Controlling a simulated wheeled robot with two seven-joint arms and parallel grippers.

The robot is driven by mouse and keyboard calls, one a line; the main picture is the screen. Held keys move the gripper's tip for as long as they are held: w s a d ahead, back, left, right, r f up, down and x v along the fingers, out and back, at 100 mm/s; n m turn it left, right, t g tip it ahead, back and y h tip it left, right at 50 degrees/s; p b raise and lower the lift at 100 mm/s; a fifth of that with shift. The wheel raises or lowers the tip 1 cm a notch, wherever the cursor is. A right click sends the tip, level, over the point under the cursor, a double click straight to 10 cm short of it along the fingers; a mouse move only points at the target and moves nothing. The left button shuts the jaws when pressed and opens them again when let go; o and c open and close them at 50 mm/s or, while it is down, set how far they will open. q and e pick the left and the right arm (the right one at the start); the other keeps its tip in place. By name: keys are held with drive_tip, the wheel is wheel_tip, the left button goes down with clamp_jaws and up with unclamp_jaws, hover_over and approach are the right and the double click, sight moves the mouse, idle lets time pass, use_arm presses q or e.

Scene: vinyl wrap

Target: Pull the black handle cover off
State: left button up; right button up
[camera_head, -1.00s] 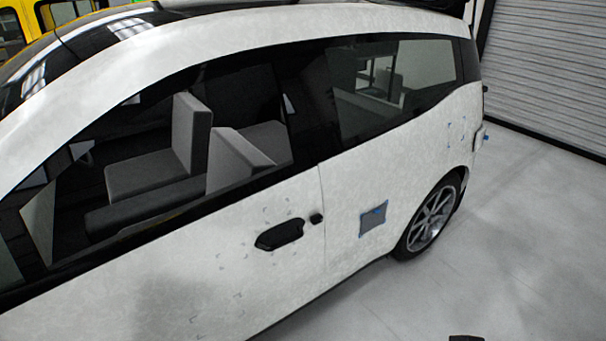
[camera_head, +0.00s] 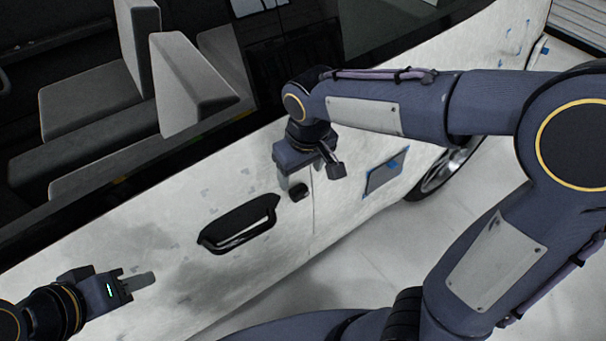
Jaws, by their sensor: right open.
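The black door handle (camera_head: 238,224) is on the white car door in the middle of the head view. A small separate black cover piece (camera_head: 299,192) sits just right of the handle, by the door seam. My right gripper (camera_head: 297,180) is at this small piece, pointing down at the door. It is open, with its fingers at either side of the piece; whether they touch it cannot be told. My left gripper (camera_head: 142,281) is at lower left, in front of the door and left of the handle. Its fingers overlap from this view, so its opening is unclear.
A blue-edged grey patch (camera_head: 384,176) is on the body panel right of the seam. The car's wheel (camera_head: 440,172) is partly hidden by my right arm. The window with grey seats lies above the handle. Pale floor is clear below the door.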

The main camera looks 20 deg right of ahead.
sight(299, 189)
drive_tip(key=f, duration=0.4)
drive_tip(key=w+f, duration=0.1)
drive_tip(key=f, duration=0.2)
drive_tip(key=shift+a+f+b, duration=0.1)
drive_tip(key=shift+a+b, duration=0.05)
drive_tip(key=shift+b, duration=0.15)
drive_tip(key=c, duration=1.2)
drive_tip(key=shift+s, duration=0.1)
drive_tip(key=shift+s+d, duration=0.25)
drive_tip(key=shift+s, duration=0.4)
drive_tip(key=shift+s+d+r+p, duration=0.25)
drive_tip(key=shift+s+d+p, duration=0.1)
drive_tip(key=shift+s, duration=0.7)
drive_tip(key=shift+s+d+r+p, duration=0.2)
drive_tip(key=shift+s+d+p, duration=0.2)
drive_tip(key=shift+s, duration=0.65)
drive_tip(key=shift+s+d+r+p, duration=0.25)
drive_tip(key=shift+s+d+p, duration=0.1)
drive_tip(key=shift+s, duration=0.7)
